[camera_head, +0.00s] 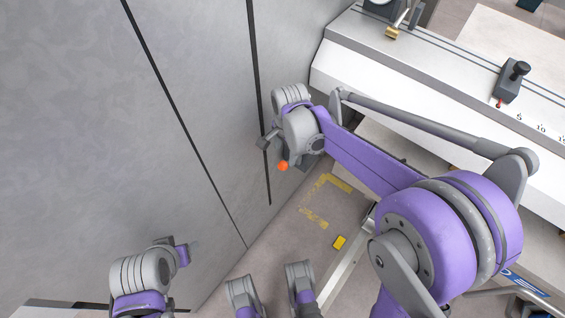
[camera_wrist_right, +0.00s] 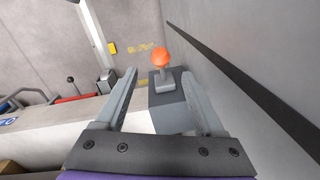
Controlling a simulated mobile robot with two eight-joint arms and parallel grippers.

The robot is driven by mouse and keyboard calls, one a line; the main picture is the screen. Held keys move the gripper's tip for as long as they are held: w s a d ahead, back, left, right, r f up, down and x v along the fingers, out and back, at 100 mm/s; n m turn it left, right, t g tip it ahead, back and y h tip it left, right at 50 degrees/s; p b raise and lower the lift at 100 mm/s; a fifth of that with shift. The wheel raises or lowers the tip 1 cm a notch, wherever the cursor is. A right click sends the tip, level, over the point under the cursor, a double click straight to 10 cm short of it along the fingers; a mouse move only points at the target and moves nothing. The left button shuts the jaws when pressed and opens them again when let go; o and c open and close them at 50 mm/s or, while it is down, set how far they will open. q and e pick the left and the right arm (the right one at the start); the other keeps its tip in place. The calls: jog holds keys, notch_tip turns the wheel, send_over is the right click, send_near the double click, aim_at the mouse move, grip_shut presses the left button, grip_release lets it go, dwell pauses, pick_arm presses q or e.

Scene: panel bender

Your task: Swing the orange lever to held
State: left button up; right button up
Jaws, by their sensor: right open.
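The orange lever has a ball knob that shows in the right wrist view (camera_wrist_right: 162,60), on a short grey stem over a dark grey block. In the head view the orange lever's knob (camera_head: 283,166) shows just below my right wrist, close to the grey wall. My right gripper (camera_wrist_right: 159,75) is open and empty. In the wrist view its two fingers lie to either side of the lever, with the knob showing between and beyond the tips. In the head view the right gripper (camera_head: 274,151) is partly hidden by its own wrist.
A tall grey panelled wall (camera_head: 170,120) stands close on the left. A white machine bed (camera_head: 400,75) with a black-knobbed clamp (camera_head: 510,80) runs at the upper right. Yellow floor markings (camera_head: 325,195) lie below. Another lever with a red base (camera_wrist_right: 72,98) shows in the wrist view.

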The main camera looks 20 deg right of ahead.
aim_at(284, 163)
jog(key=f, duration=0.2)
jog(key=f+b, duration=0.1)
jog(key=f, duration=0.4)
jog(key=shift+w+a+f+b, duration=0.15)
jog(key=shift+w+b, duration=0.1)
jog(key=shift+b, duration=0.05)
grip_shut()
dwell(1.0)
